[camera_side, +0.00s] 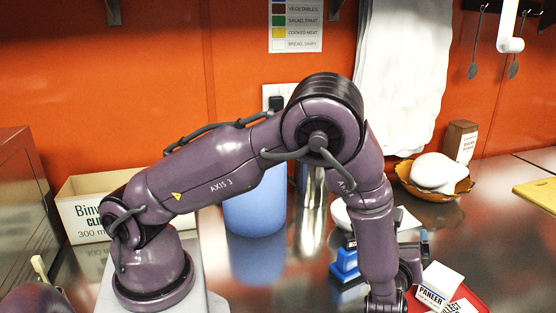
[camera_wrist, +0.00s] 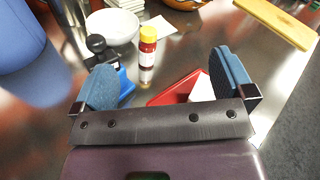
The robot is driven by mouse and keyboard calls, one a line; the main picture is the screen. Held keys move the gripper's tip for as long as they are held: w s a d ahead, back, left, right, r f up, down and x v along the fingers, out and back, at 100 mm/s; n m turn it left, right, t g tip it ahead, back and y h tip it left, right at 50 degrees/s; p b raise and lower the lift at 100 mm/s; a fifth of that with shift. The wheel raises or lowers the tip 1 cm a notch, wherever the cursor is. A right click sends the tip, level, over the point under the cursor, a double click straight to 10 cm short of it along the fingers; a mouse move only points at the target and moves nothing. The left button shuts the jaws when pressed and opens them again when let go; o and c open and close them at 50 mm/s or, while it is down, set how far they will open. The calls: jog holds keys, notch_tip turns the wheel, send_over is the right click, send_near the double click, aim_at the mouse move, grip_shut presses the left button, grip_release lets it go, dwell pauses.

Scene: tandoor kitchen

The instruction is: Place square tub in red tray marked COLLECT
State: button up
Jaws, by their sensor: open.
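A white tub marked PANEER (camera_side: 439,284) is at the lower right in the side view. It stands at the red tray (camera_side: 476,297) and overlaps its back left part; whether it rests on the tray floor is hard to tell. A white label with dark lettering lies in the tray. In the wrist view the red tray (camera_wrist: 165,97) shows beyond my gripper (camera_wrist: 164,68), with a white surface in it partly hidden by the right finger. My gripper's two blue fingers are wide apart with nothing between them.
A blue scale-like device (camera_side: 345,263) stands left of the tray. A blue container (camera_side: 254,212), a carton (camera_side: 84,208) and a yellow board (camera_side: 538,193) stand farther off.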

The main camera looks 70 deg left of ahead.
jog(key=s+a+r+n+g+h, duration=0.4)
jog(key=s+a+r+n+g, duration=0.45)
jog(key=s+r+n, duration=0.45)
jog(key=s+d+r+n+t+h, duration=0.3)
jog(key=s+d+r+n+h, duration=0.2)
jog(key=s+n+h, duration=0.4)
jog(key=shift+s+d+r, duration=0.35)
jog(key=shift+s+r, duration=0.25)
jog(key=shift+r, duration=0.25)
